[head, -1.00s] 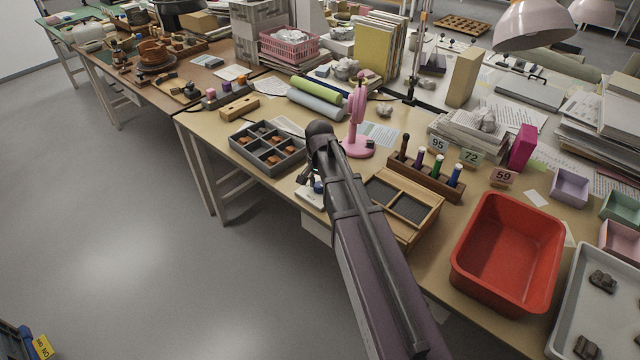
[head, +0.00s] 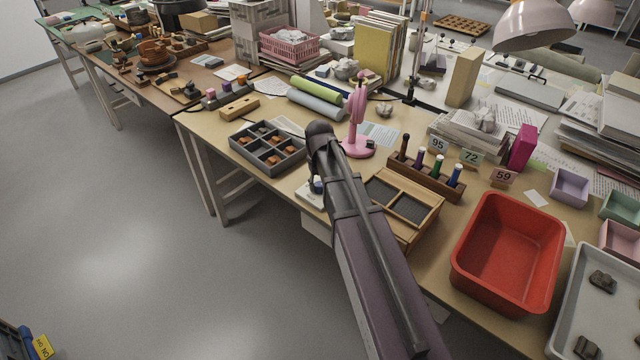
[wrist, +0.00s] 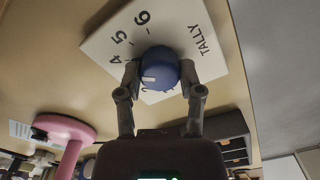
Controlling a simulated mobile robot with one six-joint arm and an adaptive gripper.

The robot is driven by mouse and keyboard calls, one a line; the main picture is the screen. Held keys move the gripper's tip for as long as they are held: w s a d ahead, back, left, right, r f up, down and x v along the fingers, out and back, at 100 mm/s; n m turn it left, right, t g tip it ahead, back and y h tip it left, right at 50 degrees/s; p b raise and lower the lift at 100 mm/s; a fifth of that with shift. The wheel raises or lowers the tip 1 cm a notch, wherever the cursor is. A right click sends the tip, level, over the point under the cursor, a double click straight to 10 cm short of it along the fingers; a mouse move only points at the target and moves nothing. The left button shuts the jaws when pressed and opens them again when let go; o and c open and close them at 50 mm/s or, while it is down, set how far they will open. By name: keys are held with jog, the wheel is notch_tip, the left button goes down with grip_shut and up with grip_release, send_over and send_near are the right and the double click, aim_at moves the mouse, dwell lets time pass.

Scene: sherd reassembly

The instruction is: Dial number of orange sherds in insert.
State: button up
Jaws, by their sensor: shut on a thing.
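The blue dial knob (wrist: 158,62) sits on a white plate (wrist: 207,62) marked TALLY, with 4, 5 and 6 readable in the wrist view. My gripper (wrist: 162,80) is shut on the knob, one finger on each side. The knob's white mark faces the lower left in that view, near a partly hidden numeral I cannot read. In the head view the knob (head: 318,186) shows beside my arm, at the table's front edge. The grey compartment insert (head: 240,149) lies left of my arm. It holds several sherds, with orange ones (head: 272,159) and darker ones among them.
A pink stand (head: 357,148) is close behind my arm. A wooden box (head: 433,212) with dark compartments is just right of it, then a red bin (head: 507,250). A rack of markers (head: 430,177) stands behind the box.

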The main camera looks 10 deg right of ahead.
jog(key=shift+w+n, duration=0.1)
jog(key=shift+n, duration=0.2)
jog(key=o, duration=1.1)
jog(key=shift+o, duration=0.2)
